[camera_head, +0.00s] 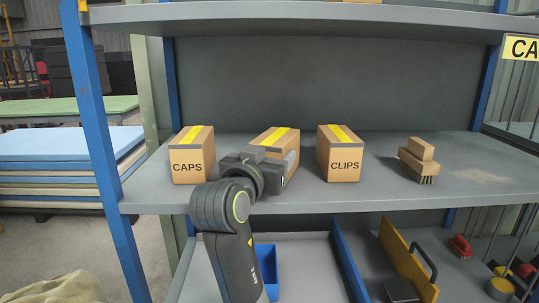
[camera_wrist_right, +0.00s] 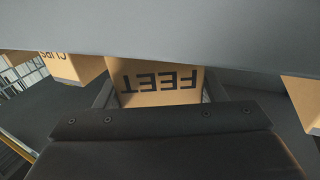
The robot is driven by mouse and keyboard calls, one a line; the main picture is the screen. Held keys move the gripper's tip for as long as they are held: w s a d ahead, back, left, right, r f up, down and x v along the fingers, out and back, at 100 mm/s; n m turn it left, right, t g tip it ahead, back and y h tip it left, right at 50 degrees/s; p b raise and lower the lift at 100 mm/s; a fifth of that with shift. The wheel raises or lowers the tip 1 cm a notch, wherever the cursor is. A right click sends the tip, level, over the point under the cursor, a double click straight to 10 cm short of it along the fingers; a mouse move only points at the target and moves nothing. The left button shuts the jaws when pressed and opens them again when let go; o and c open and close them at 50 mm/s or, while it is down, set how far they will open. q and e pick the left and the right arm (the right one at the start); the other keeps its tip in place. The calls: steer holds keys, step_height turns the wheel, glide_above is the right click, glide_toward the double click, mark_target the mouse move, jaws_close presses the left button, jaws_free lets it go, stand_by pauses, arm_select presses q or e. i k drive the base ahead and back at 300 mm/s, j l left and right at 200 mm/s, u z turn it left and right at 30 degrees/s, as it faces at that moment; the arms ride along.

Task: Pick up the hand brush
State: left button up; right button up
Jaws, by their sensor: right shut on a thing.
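A wooden hand brush (camera_head: 420,168) with dark bristles facing down sits on the right part of the middle shelf. My right gripper (camera_head: 272,166) is well to its left, in front of the middle cardboard box (camera_head: 275,137). The gripper is shut on this box, with a finger along its side. In the right wrist view the box (camera_wrist_right: 161,87) shows between the two fingers, with "FEET" upside down. The brush is not in the right wrist view. My left gripper is not in view.
The "CAPS" box (camera_head: 191,156) stands left of the held box and the "CLIPS" box (camera_head: 340,155) right of it, before the brush. The upper shelf (camera_head: 300,17) hangs above. A red item (camera_head: 460,246) lies lower right. Shelf room is clear beside the brush.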

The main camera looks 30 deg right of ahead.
mark_target(415, 159)
steer(key=k+j, duration=0.2)
steer(key=j, duration=0.15)
steer(key=k+j, duration=0.2)
steer(key=j, duration=0.2)
steer(key=k+j, duration=0.2)
steer(key=j, duration=0.15)
steer(key=j+z, duration=0.05)
